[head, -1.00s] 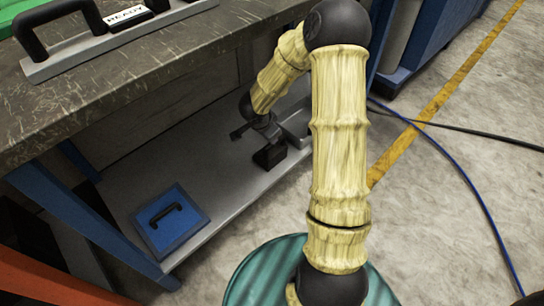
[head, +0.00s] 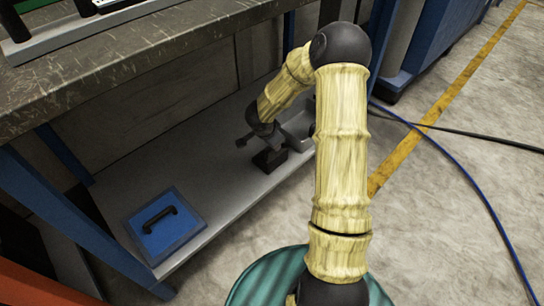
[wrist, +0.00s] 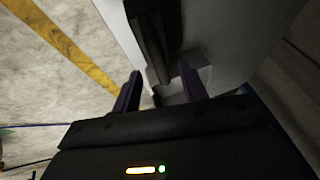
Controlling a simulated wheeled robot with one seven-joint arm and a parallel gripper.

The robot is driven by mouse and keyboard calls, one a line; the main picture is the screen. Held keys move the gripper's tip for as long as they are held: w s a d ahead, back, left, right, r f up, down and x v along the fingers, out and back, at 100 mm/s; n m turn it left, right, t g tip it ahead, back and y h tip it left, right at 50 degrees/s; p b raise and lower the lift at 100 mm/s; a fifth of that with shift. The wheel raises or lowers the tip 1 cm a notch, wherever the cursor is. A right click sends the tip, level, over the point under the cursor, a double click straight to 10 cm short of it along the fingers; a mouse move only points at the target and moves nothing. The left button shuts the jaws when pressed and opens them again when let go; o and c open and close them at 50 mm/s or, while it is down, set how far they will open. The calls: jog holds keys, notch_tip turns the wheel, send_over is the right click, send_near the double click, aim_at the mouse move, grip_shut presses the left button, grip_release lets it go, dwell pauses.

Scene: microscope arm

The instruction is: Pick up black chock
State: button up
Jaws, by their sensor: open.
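The black chock (head: 270,159) is a small dark block on the grey lower shelf (head: 205,165) under the workbench. In the wrist view a long dark ridged shape, probably the chock (wrist: 153,35), lies beyond the fingertips. My gripper (head: 262,138) is at the end of the arm, reaching under the bench top, just above and behind the chock in the head view. In the wrist view my gripper (wrist: 159,78) has its two fingers apart with nothing held between them. The dark gripper and chock partly blend, so contact is hard to judge.
A grey open tray (head: 298,128) stands right of the chock, close to my gripper. The bench top (head: 110,65) overhangs the shelf. Blue bench legs (head: 75,220) stand at left.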

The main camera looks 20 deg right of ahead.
aim_at(268, 160)
jog(key=b+x, duration=0.3)
jog(key=x, duration=0.2)
jog(key=shift+f, duration=0.1)
dwell(0.3)
grip_shut()
jog(key=shift+w, duration=0.1)
dwell(1.2)
